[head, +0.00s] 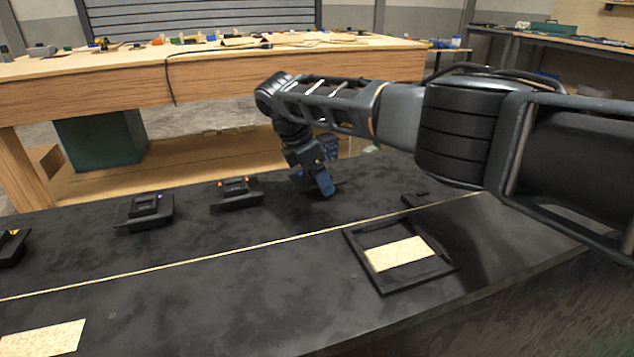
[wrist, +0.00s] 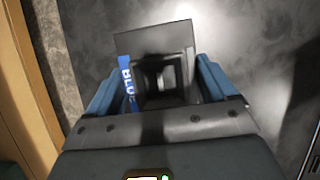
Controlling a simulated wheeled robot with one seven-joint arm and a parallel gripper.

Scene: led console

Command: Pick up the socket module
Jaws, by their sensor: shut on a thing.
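My gripper (head: 318,184) is at the far side of the dark worktop, pointing down. In the wrist view its two blue fingers (wrist: 158,88) are closed on the sides of the socket module (wrist: 160,42). The module is a dark square plate with a raised black square block and a blue label strip reading "BLU", partly hidden. In the head view my fingers and wrist cover most of it. I cannot tell whether it touches the worktop or is just above it.
A black square frame (head: 384,285) lies nearer, right. A wooden bench (head: 210,85) stands behind.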

